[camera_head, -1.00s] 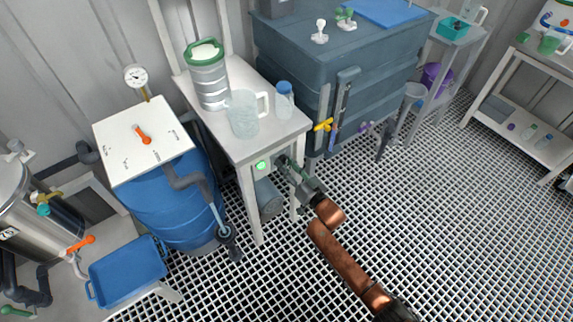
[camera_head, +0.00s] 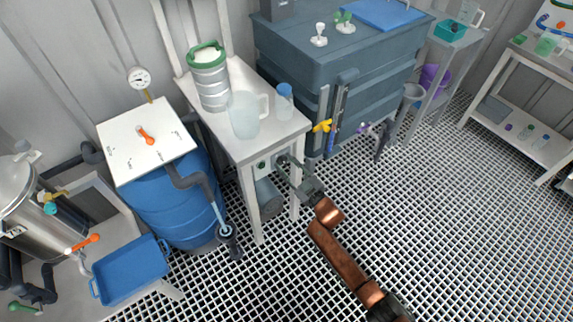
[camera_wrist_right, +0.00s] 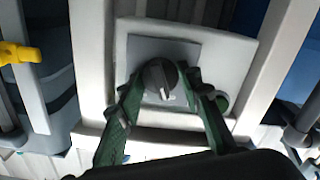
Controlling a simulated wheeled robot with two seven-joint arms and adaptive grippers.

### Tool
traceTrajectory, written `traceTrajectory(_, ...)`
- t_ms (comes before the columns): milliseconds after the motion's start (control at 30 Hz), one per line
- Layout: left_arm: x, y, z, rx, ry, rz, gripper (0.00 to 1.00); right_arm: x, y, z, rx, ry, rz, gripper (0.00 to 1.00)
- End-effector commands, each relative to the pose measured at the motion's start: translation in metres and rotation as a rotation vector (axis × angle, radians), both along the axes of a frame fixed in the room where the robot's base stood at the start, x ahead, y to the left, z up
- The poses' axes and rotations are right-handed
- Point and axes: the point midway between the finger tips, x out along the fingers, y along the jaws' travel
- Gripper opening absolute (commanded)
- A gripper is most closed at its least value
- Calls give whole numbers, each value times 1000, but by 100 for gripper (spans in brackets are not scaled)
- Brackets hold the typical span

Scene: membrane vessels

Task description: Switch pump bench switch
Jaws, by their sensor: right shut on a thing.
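The pump bench switch is a round grey knob (camera_wrist_right: 160,78) with a pale pointer, on a grey plate on the bench front panel (camera_wrist_right: 238,58). My right gripper (camera_wrist_right: 166,92) has its green fingers on either side of the knob and is shut on it. In the head view the right gripper (camera_head: 284,167) reaches the panel under the white bench (camera_head: 237,122) and hides the knob. A small round lamp (camera_head: 261,165) left of the gripper looks dark. My left gripper is not in view.
A clear jug (camera_head: 245,118), a steel canister (camera_head: 211,88) and a blue-capped bottle (camera_head: 284,103) stand on the bench. A grey pump cylinder (camera_head: 267,197) sits below. A yellow valve handle (camera_head: 322,126) is close right of the gripper. The grating floor to the right is open.

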Motion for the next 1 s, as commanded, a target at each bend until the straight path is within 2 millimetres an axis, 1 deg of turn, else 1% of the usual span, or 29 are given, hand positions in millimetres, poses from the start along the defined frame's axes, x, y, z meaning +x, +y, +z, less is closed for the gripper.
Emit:
traceTrajectory(300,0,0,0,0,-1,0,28,1,-2,0,-93,-66,-3,9)
traceTrajectory(833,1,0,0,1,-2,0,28,1,-2,0,-111,-79,-3,9)
traceTrajectory(867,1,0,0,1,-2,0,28,1,-2,0,-111,-79,-3,35)
traceTrajectory(1000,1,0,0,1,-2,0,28,1,-1,0,-109,-79,-2,44)
